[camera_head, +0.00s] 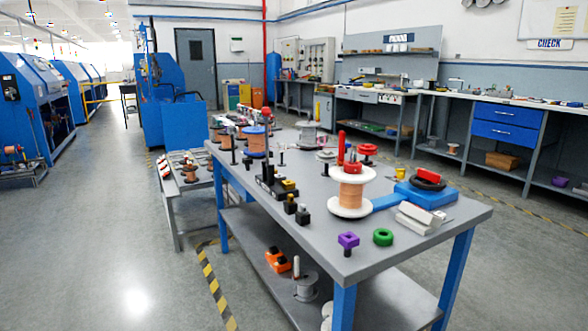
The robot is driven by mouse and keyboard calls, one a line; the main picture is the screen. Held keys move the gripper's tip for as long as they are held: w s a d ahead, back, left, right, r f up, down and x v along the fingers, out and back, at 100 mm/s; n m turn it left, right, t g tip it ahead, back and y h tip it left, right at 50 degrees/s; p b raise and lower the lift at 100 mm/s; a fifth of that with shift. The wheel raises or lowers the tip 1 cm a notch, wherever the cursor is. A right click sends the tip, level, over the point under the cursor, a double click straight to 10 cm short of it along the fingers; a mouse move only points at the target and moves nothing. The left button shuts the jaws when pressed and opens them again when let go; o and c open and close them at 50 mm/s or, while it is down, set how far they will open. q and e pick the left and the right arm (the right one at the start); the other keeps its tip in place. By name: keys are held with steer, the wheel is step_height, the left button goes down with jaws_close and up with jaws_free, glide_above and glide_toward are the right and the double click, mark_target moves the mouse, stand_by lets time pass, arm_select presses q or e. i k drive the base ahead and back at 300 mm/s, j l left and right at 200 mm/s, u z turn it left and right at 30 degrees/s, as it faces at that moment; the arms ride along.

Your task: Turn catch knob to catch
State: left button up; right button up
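No knob is plainly marked as the catch knob, and I cannot tell which one it is. A black fixture (273,182) with upright posts stands on the grey workbench (325,255), with a yellow knob-like part (290,185) at its right end. Two small black pieces (303,215) stand in front of it. A red knob-shaped part (367,150) stands behind a copper-coloured wire spool (351,194) with white flanges and a red top. A blue device (425,193) carrying a dark ring lies right of the spool. Neither of my grippers is in view.
A purple piece (348,241) and a green ring (383,237) lie near the bench's front edge, beside a whitish block (417,219). More spools stand at the far end. A lower side table (184,172) stands left. The floor at left (100,240) is clear.

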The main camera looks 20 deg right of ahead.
mark_target(401, 172)
steer(key=z, duration=1.4)
steer(key=k+l, duration=0.2)
steer(key=k+l+u, duration=0.05)
